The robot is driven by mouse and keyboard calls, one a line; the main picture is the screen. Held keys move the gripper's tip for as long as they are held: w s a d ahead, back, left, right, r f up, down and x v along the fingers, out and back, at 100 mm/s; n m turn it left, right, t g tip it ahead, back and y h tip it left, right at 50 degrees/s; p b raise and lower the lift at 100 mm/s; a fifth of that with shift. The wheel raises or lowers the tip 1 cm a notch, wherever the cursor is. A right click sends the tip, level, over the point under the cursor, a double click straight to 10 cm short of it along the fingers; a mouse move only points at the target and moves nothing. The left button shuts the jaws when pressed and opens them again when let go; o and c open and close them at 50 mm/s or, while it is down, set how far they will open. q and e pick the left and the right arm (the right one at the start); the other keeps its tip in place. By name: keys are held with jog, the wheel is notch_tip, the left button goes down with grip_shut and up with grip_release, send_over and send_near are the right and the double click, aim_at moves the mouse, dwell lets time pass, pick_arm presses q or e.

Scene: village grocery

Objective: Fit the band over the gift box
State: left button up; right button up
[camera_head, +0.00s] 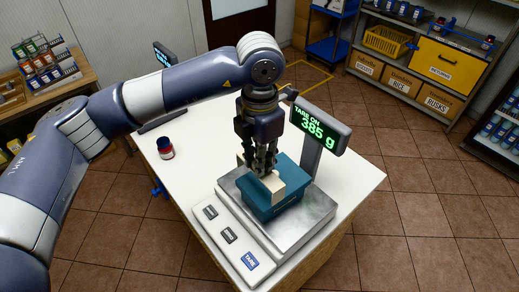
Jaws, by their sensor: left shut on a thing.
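The teal gift box (284,201) sits on the metal plate of the scale (316,209). A cream band (274,184) shows at the top and near side of the box, below my fingers. My left gripper (263,168) points down over the box and is shut on the band. The fingers hide part of the band and the box's left part, so I cannot tell how far the band goes around the box. My right gripper is not in view.
The scale's display (318,128) reads 385 g on a post close to the right of my gripper. Shelves with crates (388,41) stand at the back right.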

pick_arm(q)
jog(key=shift+w+f, duration=0.5)
jog(key=shift+f, duration=0.4)
jog(key=shift+w+f+b, duration=0.15)
jog(key=shift+f+b, duration=0.25)
jog(key=shift+f, duration=1.05)
jog(key=shift+f+b, duration=0.5)
jog(key=shift+f, duration=0.7)
jog(key=shift+f+b, duration=0.35)
jog(key=shift+b, duration=0.2)
jog(key=shift+f, duration=0.15)
jog(key=shift+f+b, duration=0.35)
jog(key=shift+b, duration=0.25)
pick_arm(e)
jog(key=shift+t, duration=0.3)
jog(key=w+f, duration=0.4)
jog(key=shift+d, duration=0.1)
